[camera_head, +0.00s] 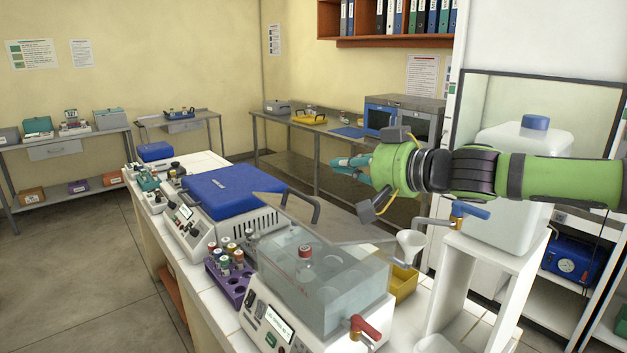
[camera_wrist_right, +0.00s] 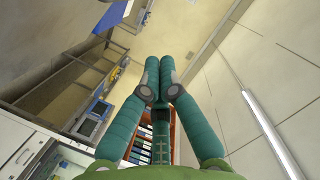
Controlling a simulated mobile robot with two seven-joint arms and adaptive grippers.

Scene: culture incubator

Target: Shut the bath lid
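The water bath (camera_head: 262,318) stands on the near bench, with a clear tank (camera_head: 335,297) and a red lever at its front. Its translucent grey lid (camera_head: 345,228), with a dark arched handle (camera_head: 318,207), is raised and tilted above the far side of the tank, leaving the tank open. A red-capped bottle (camera_head: 304,262) shows inside the tank. My right gripper (camera_head: 345,165) is above and beyond the lid, apart from it and pointing left. In the right wrist view its teal fingers (camera_wrist_right: 159,82) are together with nothing between them. My left gripper is out of view.
A purple rack (camera_head: 229,286) with several capped tubes and a blue-lidded machine (camera_head: 235,192) stand left of the bath. A funnel (camera_head: 411,243), a yellow bin (camera_head: 403,285) and a large white container (camera_head: 515,185) on a stand are to its right.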

